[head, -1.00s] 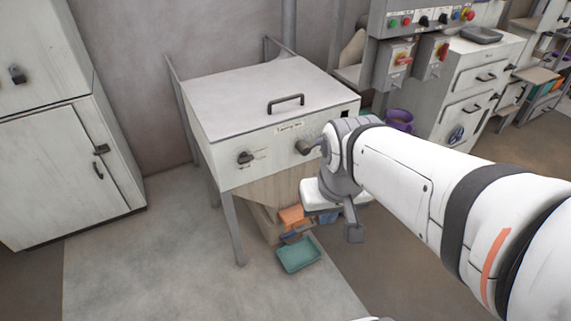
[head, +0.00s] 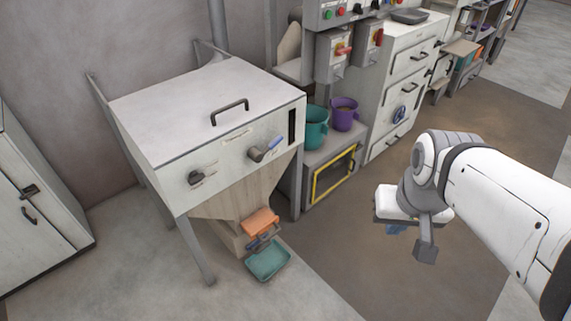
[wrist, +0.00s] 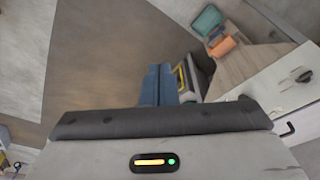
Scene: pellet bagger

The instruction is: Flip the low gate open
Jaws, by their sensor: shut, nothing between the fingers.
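The pellet bagger is a pale box (head: 170,155) on legs with a tapering hopper under it. An orange flap (head: 261,221) sits at its low outlet, with a small blue and dark part (head: 262,241) below it. A teal tray (head: 268,262) lies on the floor under that. The wrist view shows the orange flap (wrist: 222,46) and teal tray (wrist: 207,19) at the upper right. I cannot tell for sure which part is the gate. My gripper (head: 396,229) hangs to the right of the bagger, well apart from the flap. Its blue fingers (wrist: 158,84) are shut and empty.
A bench with a yellow-framed panel (head: 333,176) stands right of the bagger, bearing a teal pot (head: 315,128) and a purple pot (head: 344,112). Open floor lies around my gripper.

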